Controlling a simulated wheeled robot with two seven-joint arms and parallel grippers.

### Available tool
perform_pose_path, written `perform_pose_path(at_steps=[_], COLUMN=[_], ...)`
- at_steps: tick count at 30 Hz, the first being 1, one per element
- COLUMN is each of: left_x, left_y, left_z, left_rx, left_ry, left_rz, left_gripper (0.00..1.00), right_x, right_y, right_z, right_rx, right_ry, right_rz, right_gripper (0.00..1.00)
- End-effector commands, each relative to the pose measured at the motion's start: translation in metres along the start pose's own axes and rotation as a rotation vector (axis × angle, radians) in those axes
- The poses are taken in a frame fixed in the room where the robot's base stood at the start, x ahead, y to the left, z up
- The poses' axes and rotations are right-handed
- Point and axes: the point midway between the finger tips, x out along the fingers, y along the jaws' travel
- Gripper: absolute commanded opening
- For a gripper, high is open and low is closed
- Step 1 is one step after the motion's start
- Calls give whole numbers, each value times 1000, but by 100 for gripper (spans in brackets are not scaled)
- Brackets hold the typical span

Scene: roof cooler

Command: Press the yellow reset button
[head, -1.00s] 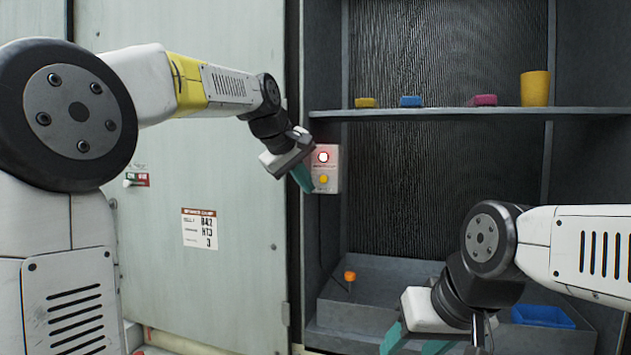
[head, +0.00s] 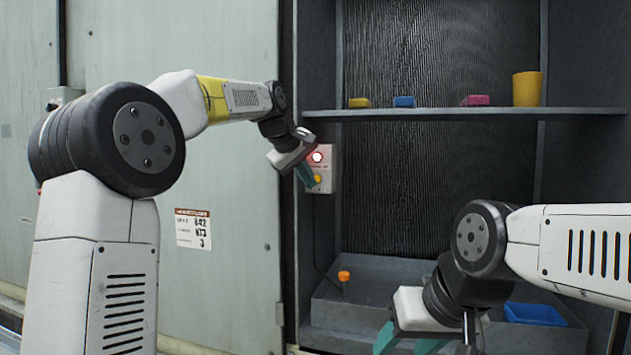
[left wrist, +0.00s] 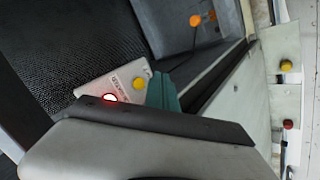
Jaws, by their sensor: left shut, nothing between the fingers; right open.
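The yellow reset button (head: 317,180) sits on a pale control box (head: 325,165), below a lit red lamp (head: 318,157). In the left wrist view the yellow button (left wrist: 138,83) shows just beside the green fingertips, with the lit lamp (left wrist: 110,98) on the same box. My left gripper (head: 306,177) is shut and empty, its tips close in front of the box. I cannot tell whether the tips touch the button. My right gripper (head: 408,342) is open and empty, low at the right, far from the box.
A shelf (head: 450,113) holds small coloured blocks and a yellow cup (head: 529,89). Below are a grey tray (head: 375,310), an orange knob on a stalk (head: 344,276) and a blue bin (head: 535,314). A large cabinet door (head: 220,260) fills the left.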

Motion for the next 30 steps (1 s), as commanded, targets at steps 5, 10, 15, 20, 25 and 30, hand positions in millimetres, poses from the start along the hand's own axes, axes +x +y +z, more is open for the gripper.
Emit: perform_pose_path(at_steps=[5, 10, 15, 20, 25, 30], left_x=[13, 18, 19, 18, 18, 18], left_y=[10, 14, 14, 14, 14, 14], left_z=[-9, -13, -14, -13, -13, -13], left_rx=[1, 1, 1, 1, 1, 1], left_ry=[0, 0, 0, 0, 0, 0], left_rz=[0, 0, -1, 0, 0, 0], left_gripper=[0, 0, 0, 0, 0, 0], right_x=[0, 0, 0, 0, 0, 0], right_y=[0, 0, 0, 0, 0, 0], right_z=[0, 0, 0, 0, 0, 0], right_rx=[0, 0, 0, 0, 0, 0], right_ry=[0, 0, 0, 0, 0, 0], right_rz=[0, 0, 0, 0, 0, 0], right_gripper=[52, 52, 52, 52, 52, 52])
